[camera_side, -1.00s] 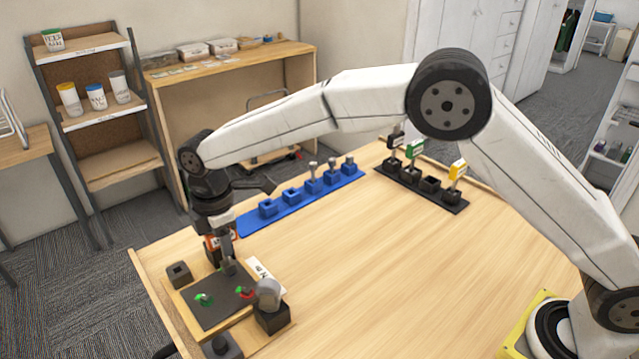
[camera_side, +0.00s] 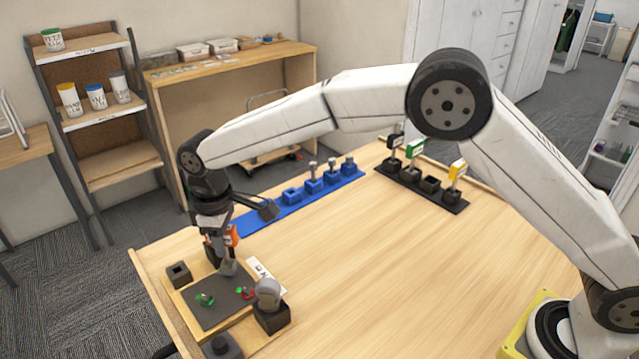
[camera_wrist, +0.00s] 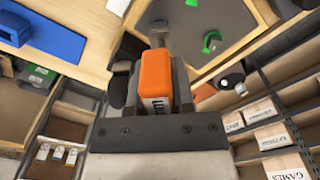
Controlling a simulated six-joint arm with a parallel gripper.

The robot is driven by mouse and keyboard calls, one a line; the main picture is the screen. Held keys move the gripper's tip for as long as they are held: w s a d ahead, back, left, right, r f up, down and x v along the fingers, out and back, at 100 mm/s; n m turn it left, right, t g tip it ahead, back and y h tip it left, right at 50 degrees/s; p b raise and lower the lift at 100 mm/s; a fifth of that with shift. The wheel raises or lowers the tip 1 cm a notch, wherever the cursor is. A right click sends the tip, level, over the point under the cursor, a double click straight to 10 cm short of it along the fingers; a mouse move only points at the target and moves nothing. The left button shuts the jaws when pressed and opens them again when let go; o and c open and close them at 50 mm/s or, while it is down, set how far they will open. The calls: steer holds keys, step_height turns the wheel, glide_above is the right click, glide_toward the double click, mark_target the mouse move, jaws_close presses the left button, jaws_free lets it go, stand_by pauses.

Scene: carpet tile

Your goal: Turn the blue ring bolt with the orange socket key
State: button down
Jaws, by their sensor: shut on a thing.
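My gripper (camera_side: 222,240) is shut on the orange socket key, whose orange handle (camera_side: 232,234) shows between the fingers, also in the wrist view (camera_wrist: 155,80). The key points down, and its grey lower end (camera_side: 228,267) is at the far part of the dark panel (camera_side: 215,312). I cannot make out the blue ring bolt; the key end may hide it. A green ring piece (camera_side: 204,299) and a red one (camera_side: 245,292) stand on the panel apart from the key. The green one also shows in the wrist view (camera_wrist: 211,42).
A dark block with a grey rounded piece (camera_side: 268,296) stands close right of the panel. Dark socket blocks (camera_side: 178,274) stand around it. A blue rack (camera_side: 250,222) and a black rack (camera_side: 445,203) lie farther back. The table's middle is clear.

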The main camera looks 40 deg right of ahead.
steer(key=shift+m, duration=1.9)
steer(key=shift+n, duration=0.6)
steer(key=shift+r, duration=0.15)
steer(key=shift+r, duration=2.15)
